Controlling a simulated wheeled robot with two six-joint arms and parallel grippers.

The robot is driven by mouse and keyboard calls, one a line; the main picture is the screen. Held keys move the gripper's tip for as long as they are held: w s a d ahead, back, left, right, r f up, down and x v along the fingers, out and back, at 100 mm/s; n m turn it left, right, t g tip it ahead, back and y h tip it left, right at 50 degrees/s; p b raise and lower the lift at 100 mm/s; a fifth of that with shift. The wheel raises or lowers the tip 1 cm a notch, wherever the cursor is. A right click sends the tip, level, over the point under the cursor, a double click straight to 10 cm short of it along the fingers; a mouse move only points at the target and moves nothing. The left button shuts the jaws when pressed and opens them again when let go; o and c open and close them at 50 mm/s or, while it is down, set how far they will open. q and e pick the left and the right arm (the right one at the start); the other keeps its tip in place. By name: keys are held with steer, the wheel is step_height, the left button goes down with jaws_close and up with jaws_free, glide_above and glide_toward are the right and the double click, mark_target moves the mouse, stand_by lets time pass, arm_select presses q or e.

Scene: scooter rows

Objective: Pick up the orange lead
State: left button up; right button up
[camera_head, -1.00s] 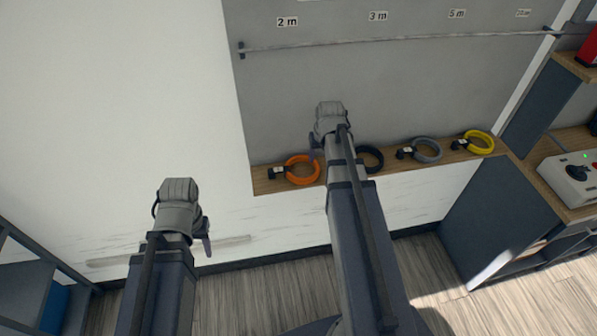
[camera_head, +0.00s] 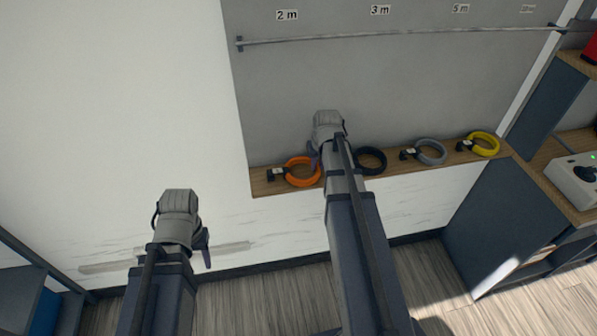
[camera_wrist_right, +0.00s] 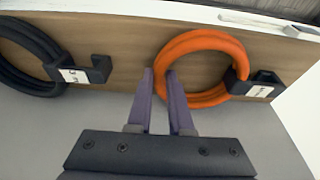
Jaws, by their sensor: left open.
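The orange lead (camera_head: 302,185) is a coiled ring on the narrow wooden shelf, under the "2 m" sign's side of the panel. It also shows in the right wrist view (camera_wrist_right: 207,98), with a black labelled connector (camera_wrist_right: 262,88) at its right. My right gripper (camera_head: 314,158) is beside the ring's right side in the head view. In the right wrist view its two purple fingers (camera_wrist_right: 160,73) are apart, with the ring's near-left edge at the gap between the tips. I cannot tell whether they touch it. My left gripper (camera_head: 206,252) is open, low at the left, away from the shelf.
A black lead (camera_head: 371,171), a grey lead (camera_head: 432,162) and a yellow lead (camera_head: 486,154) lie along the shelf (camera_head: 262,186). A metal rail (camera_head: 400,36) crosses the grey panel above. A control box (camera_head: 577,180) stands on the right cabinet.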

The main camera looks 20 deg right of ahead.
jaws_close()
stand_by(0.9)
